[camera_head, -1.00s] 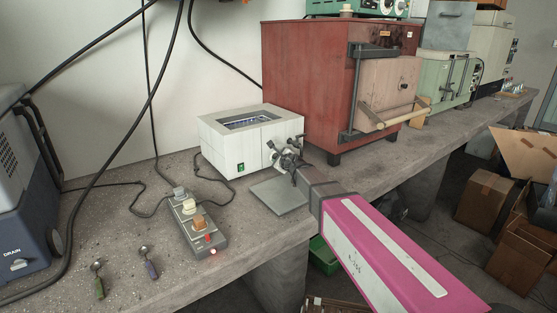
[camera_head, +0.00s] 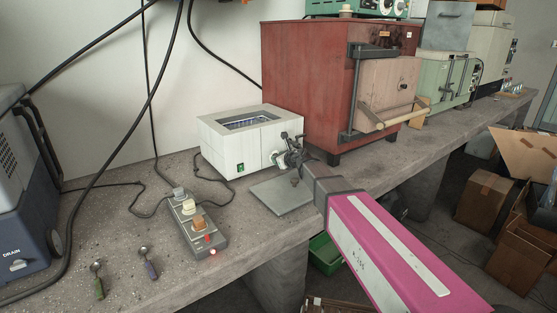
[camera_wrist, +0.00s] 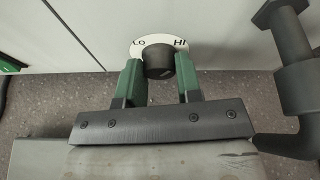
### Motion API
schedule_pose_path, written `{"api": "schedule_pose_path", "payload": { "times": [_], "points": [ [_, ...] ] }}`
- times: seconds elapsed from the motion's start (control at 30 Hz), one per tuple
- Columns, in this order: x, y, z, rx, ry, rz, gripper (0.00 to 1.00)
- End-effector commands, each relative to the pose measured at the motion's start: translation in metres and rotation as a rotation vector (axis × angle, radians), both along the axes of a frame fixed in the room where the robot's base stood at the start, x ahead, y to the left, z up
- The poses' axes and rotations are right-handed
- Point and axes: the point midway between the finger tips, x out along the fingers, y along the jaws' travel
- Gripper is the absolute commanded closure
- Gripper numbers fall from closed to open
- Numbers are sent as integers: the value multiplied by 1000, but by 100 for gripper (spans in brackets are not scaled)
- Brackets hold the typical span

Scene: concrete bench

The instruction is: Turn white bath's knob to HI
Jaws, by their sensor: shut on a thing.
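The white bath (camera_head: 240,143) stands on the bench against the wall, with a lit green switch (camera_head: 240,167) on its front. Its dark round knob (camera_wrist: 158,62) shows in the wrist view, in front of a white dial plate (camera_wrist: 140,48) marked LO at left and HI at right. My gripper (camera_wrist: 159,70) has its two green fingers shut on the knob, one on each side. In the head view my gripper (camera_head: 285,158) is at the bath's front right and hides the knob. The knob's pointer mark cannot be made out clearly.
A dark tap-like fitting (camera_wrist: 295,60) stands close to the right of my gripper. A grey plate (camera_head: 280,195) lies below my gripper. A power strip (camera_head: 198,225) and two small spoons (camera_head: 149,262) lie left on the bench. The red furnace (camera_head: 310,85) stands behind right.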

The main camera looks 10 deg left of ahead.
Motion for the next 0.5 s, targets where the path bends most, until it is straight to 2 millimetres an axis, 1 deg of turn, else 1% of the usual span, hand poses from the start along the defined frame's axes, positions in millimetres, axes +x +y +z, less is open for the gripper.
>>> {"api": "schedule_pose_path", "payload": {
  "times": [0.2, 0.5],
  "points": [
    [1, -1, 0, 79, 95, 1, 91],
    [0, -1, -1, 130, 155, 2, 91]
  ]
}}
